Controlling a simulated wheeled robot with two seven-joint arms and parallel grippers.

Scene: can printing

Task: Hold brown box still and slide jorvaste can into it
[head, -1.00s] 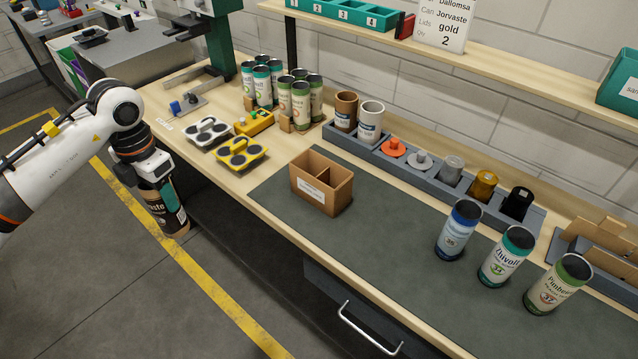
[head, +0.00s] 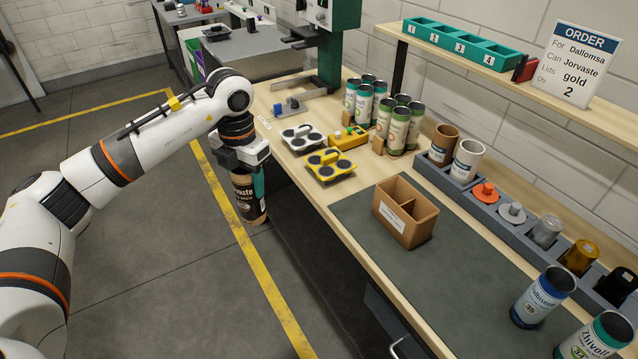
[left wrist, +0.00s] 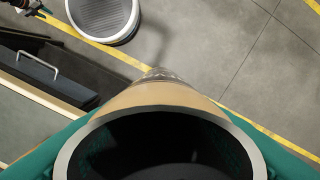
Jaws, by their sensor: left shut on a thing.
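The brown box (head: 405,213) stands open-topped on the dark mat, with a divider inside and a white label on its front. Its compartments look empty. My left gripper (head: 258,186) is shut on the jorvaste can (head: 246,199), a dark can with a tan and white label. It holds the can roughly upright in front of the bench edge, left of the box and apart from it. In the left wrist view the can's open rim (left wrist: 160,113) fills the bottom, its inside dark. A small dark and green part at the top left (left wrist: 28,8) seems to be my right gripper; its jaws are unclear.
A yellow tray (head: 329,172) and a white tray (head: 301,138) sit left of the box. Several cans stand behind them. A lid rack (head: 470,190) runs along the back. A blue-labelled can (head: 541,299) stands right. A round bin (left wrist: 104,20) stands on the floor.

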